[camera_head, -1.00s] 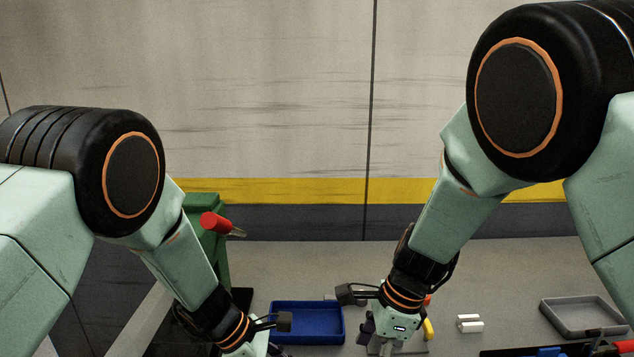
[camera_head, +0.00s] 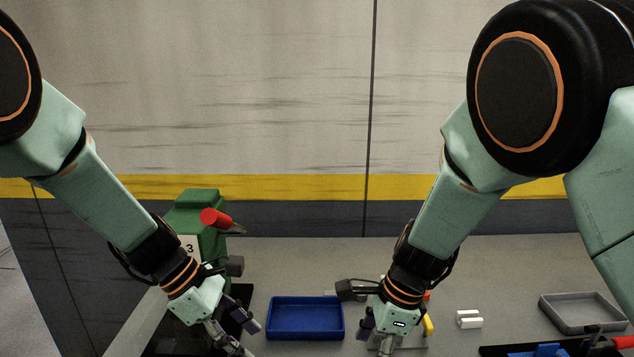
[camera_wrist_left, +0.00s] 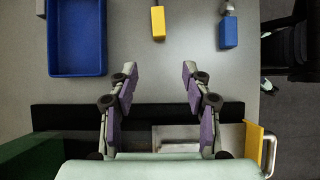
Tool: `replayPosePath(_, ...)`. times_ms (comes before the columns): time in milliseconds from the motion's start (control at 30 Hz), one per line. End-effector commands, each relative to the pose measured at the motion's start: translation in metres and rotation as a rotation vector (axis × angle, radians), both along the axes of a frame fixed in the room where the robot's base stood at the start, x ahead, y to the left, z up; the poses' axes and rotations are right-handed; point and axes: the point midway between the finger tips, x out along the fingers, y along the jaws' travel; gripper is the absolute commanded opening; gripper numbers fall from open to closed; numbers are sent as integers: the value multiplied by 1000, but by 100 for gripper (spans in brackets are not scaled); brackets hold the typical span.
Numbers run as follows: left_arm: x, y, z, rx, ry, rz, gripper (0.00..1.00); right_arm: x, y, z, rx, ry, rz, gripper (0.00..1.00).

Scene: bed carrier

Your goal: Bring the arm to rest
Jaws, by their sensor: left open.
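My left arm comes in from the left in the head view. Its gripper (camera_head: 238,338) points down in front of the green machine, left of the blue tray. In the left wrist view the left gripper's fingers (camera_wrist_left: 159,72) are spread apart with nothing between them. My right gripper (camera_head: 378,342) hangs low over the bench, right of the blue tray. Its fingertips are partly hidden, and I cannot tell whether they are apart.
A blue tray (camera_head: 305,301) lies between the grippers. A green machine (camera_head: 192,205) with a red handle (camera_head: 215,219) stands behind my left gripper. White blocks (camera_head: 469,321) and a grey tray (camera_head: 582,328) lie to the right. A yellow-handled piece (camera_wrist_left: 158,22) and a blue-handled piece (camera_wrist_left: 228,32) lie ahead.

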Motion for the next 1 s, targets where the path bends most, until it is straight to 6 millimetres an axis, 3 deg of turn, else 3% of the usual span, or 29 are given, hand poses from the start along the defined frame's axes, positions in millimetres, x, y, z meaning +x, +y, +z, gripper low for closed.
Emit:
replayPosePath(367, -1, -8, -12, 2, 2, -2, 49, 0, 0, 0, 0, 0, 0, 75)
replayPosePath(1000, -1, -67, -98, 1, 2, -2, 49, 0, 0, 0, 0, 0, 0, 75)
